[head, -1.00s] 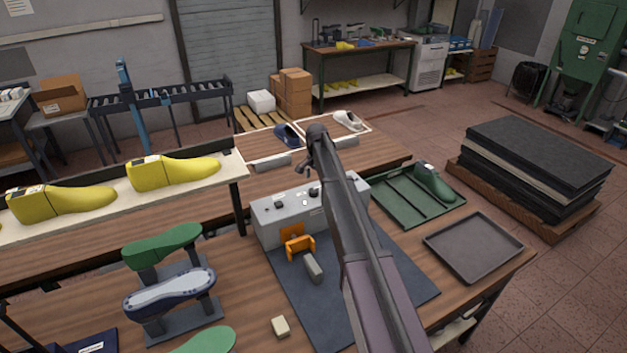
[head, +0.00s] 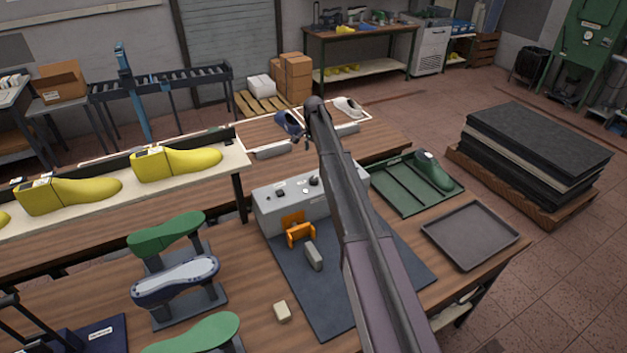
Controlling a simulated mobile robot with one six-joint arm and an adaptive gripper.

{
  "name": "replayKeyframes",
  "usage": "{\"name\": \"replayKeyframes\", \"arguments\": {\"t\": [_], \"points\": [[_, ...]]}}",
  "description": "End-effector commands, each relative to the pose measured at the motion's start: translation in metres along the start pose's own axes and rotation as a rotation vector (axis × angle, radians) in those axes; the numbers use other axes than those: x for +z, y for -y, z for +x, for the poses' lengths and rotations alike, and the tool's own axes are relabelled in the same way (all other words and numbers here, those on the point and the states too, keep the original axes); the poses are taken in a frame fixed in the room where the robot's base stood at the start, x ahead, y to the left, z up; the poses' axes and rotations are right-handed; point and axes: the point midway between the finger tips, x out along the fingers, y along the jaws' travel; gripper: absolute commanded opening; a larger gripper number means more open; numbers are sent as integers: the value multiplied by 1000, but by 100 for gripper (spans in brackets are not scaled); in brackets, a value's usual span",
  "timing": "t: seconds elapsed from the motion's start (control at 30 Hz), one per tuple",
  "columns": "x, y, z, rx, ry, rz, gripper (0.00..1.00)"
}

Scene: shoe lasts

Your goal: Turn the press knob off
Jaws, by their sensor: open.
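The grey press box (head: 283,212) stands on a dark mat in the middle of the table, with an orange bracket (head: 300,233) at its front. On its top are a dark knob (head: 313,181), a smaller dark control (head: 279,194) and a pale button. The knob's setting is too small to read. My gripper (head: 301,136) shows only as small dark parts beside the far end of my arm, above and beyond the box in the picture. It is open and apart from the knob.
A green tray (head: 387,204) holding a green last (head: 432,170) lies right of the box, and an empty grey tray (head: 470,212) nearer. Yellow lasts (head: 176,162) stand on a shelf at left. Green and blue-white sole forms stand front left. A small beige block (head: 282,311) lies in front.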

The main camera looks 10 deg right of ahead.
Motion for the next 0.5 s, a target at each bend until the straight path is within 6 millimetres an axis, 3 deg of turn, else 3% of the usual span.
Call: {"name": "replayKeyframes", "arguments": {"t": [0.5], "points": [[-1,0,36,0,0,0,91]]}}
